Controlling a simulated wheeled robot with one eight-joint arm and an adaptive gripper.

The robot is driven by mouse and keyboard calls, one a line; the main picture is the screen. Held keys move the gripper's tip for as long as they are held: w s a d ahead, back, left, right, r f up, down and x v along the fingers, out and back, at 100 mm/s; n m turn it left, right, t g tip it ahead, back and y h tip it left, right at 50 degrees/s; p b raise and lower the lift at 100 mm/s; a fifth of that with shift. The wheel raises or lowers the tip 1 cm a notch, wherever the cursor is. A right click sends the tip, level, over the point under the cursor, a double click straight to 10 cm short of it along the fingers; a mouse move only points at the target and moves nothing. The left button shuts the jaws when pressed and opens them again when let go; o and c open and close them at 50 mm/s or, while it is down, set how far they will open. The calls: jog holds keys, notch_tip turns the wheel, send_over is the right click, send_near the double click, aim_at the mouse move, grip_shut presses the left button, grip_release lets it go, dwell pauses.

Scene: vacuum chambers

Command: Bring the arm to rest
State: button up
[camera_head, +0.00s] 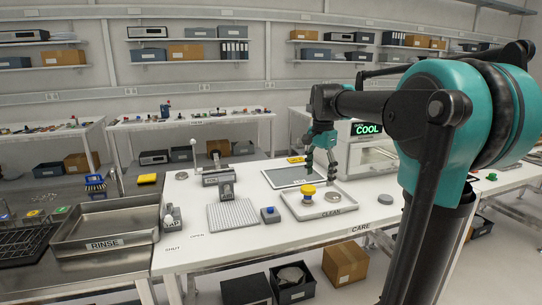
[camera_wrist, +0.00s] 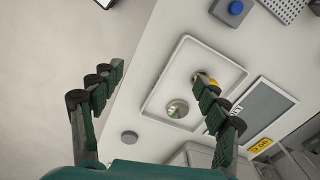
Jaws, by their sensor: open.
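My gripper (camera_head: 320,165) hangs above the white table (camera_head: 184,240), close to the back of the tray marked CLEAN (camera_head: 349,203). My arm reaches out from the right in the head view. In the wrist view my gripper (camera_wrist: 155,100) shows two dark green fingers spread wide, with nothing between them. The tray (camera_wrist: 150,108) lies below, toward the right finger. A yellow-topped jar (camera_head: 308,194) stands in the tray, and its yellow part (camera_wrist: 208,78) is partly hidden by the right finger in the wrist view. A small round metal piece (camera_wrist: 177,108) also lies in the tray.
A grey panel (camera_head: 285,177) lies behind the tray. A device reading COOL (camera_head: 367,128) stands at the back right. A grey puck (camera_head: 385,199), a blue button box (camera_head: 270,215) and a ribbed plate (camera_head: 234,215) are on the table. A RINSE basin (camera_head: 106,243) is at the left.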

jog(key=s+d+f+n+t, duration=0.1)
jog(key=s+f+n, duration=0.4)
jog(key=s+f, duration=0.5)
jog(key=s+d+f+n+t, duration=0.2)
jog(key=s+f+n, duration=0.4)
jog(key=s+f, duration=0.4)
notch_tip(320, 180, down, 6)
jog(key=shift+s+d+r+t, duration=0.15)
jog(key=shift+s+r+t, duration=0.05)
jog(key=shift+s+t, duration=0.2)
